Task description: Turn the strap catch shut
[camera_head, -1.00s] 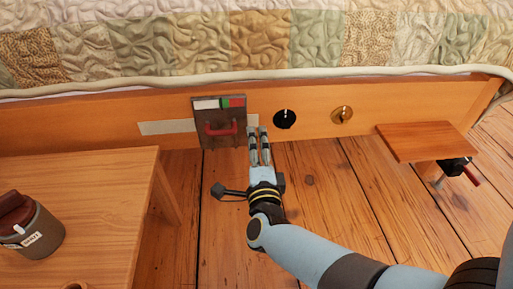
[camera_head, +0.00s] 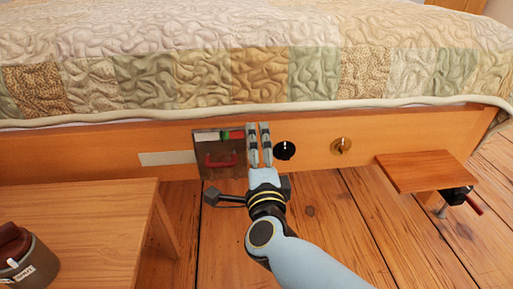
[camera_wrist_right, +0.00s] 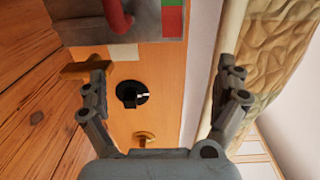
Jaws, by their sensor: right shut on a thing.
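A dark panel (camera_head: 208,148) with a red handle (camera_head: 218,162) sits on the wooden bed rail. My right gripper (camera_head: 259,145) is upright at the panel's right edge. In the wrist view, a small brown bar (camera_wrist_right: 75,70), apparently the strap catch, is at one fingertip of the right gripper (camera_wrist_right: 168,80). The right gripper is shut on it, though its fingers look apart and the contact is partly hidden. My left gripper is out of view.
A black knob (camera_head: 284,151) and a brass knob (camera_head: 341,145) are right of the gripper. A wooden table (camera_head: 90,215) with a lidded pot (camera_head: 30,270) stands left. A small wooden shelf (camera_head: 430,172) is at right. The quilt (camera_head: 300,75) overhangs above.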

